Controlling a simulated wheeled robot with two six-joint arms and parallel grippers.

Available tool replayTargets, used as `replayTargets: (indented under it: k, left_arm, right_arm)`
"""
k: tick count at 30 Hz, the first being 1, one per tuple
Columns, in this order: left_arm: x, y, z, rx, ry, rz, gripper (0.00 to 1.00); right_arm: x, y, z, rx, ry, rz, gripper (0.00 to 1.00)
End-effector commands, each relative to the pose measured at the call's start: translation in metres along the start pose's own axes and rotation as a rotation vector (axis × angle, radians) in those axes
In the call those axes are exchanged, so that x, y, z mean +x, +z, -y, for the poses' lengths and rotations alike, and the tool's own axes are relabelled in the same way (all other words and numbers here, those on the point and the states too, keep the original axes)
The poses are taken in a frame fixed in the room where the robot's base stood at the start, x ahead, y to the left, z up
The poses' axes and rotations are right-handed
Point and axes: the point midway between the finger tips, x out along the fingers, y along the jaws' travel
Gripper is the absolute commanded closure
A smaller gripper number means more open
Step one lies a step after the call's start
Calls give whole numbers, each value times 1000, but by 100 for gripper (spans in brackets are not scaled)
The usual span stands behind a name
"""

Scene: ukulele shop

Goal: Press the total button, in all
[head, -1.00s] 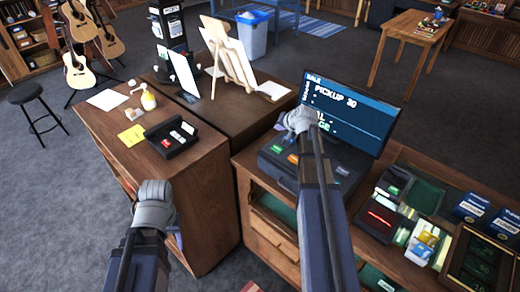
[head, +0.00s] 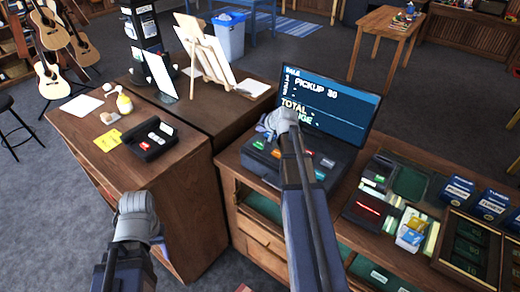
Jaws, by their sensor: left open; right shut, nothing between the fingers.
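The cash register (head: 292,176) stands on the wooden counter, its screen (head: 335,108) reading SALE, PICKUP 30, TOTAL and a partly covered line ending in "GE". My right gripper (head: 272,124) is shut and empty, over the back left of the keys; contact cannot be told. My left gripper (head: 146,237) hangs open and empty by the left cabinet.
A black tray (head: 147,150), a yellow note (head: 107,140) and a bottle (head: 125,105) sit on the left cabinet. A card reader (head: 366,212) and boxes of small goods stand right of the register. A small easel (head: 206,60) stands behind.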

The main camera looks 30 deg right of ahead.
Motion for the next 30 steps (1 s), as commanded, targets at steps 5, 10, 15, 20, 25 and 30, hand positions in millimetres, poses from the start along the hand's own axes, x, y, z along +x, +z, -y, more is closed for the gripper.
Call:
replayTargets:
  k: [5,10,15,20,25,30]
  left_arm:
    - [33,-2,-3,6,-1,0,50]
    - [47,-3,-4,11,-2,0,50]
    - [49,-3,-4,12,-2,0,50]
    - [48,-3,-4,12,-2,0,50]
    - [48,-3,-4,12,-2,0,50]
    - [48,-3,-4,12,-2,0,50]
  right_arm:
    - [23,17,-17,0,0,0,100]
    - [33,24,-24,0,0,0,100]
    - [35,25,-25,0,0,0,100]
    - [34,25,-25,0,0,0,100]
    - [34,25,-25,0,0,0,100]
    - [34,25,-25,0,0,0,100]
